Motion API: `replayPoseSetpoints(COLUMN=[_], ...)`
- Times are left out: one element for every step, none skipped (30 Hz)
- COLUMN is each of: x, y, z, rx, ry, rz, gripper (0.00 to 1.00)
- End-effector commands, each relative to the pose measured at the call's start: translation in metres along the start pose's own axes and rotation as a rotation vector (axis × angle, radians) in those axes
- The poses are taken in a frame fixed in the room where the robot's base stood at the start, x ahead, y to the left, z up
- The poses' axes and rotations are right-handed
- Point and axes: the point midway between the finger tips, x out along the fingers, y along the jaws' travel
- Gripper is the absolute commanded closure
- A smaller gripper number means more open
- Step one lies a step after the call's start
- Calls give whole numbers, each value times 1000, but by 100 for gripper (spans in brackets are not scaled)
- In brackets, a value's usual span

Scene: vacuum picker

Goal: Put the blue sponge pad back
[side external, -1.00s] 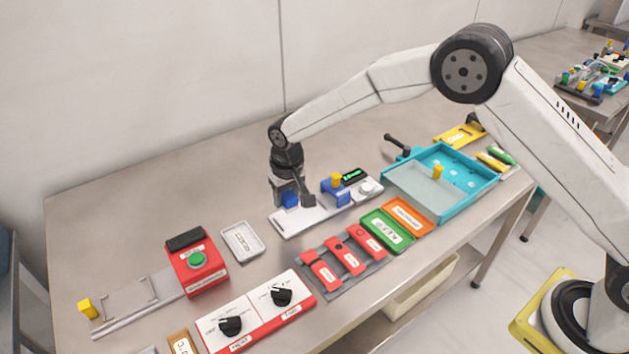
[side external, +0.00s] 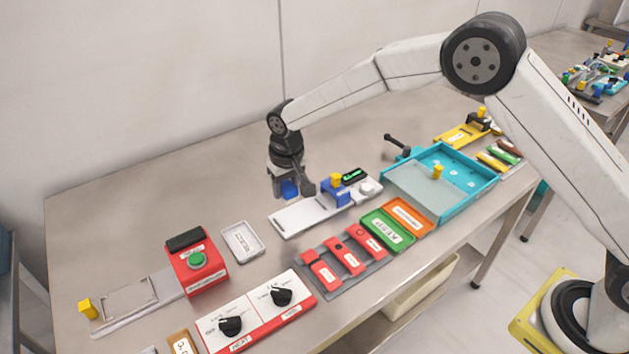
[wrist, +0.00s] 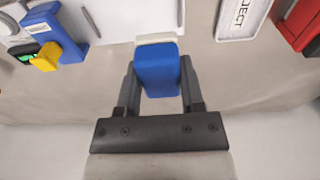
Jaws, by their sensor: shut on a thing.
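My gripper (side external: 289,194) is shut on the blue sponge pad (side external: 289,189) and holds it above the table, just behind the left end of the white plate station (side external: 300,213). In the wrist view the pad (wrist: 157,72) sits between the two fingers of my gripper (wrist: 159,80), with a pale layer along its far edge. A blue block (side external: 336,193) with a yellow knob (side external: 336,178) stands on the white station. Part of the pad is hidden by the fingers in the side view.
A white labelled tray (side external: 243,241) lies in front and left. A red box with a green button (side external: 198,259) stands farther left. A teal tray (side external: 463,199) is to the right, with red clips (side external: 346,257) in front. The table behind and left of my gripper is bare.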

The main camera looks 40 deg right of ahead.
Motion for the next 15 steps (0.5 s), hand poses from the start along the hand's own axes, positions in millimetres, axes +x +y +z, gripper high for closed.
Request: replayPoseSetpoints(x=[-1,-2,-3,-3,-4,-6,-7,-9,-11,-12,-15,-17,-19,-21,-25], y=[-1,-2,-3,-4,-5,-6,-8,-9,-11,-13,-15,-18,-19,-21,-24], z=[1,2,3,5,7,10,13,16,20,24,28,34,39,44,52], rx=[-1,-1,-1,-1,-2,-3,-3,-3,-2,-2,-3,-4,-3,-2,-3], ry=[1,1,1,1,0,0,1,1,1,1,2,1,1,1,2], rz=[0,0,0,0,0,1,1,1,1,1,1,2,2,2,1], gripper=[98,98,98,98,98,98,98,98,98,98,98,98,98,98,98])
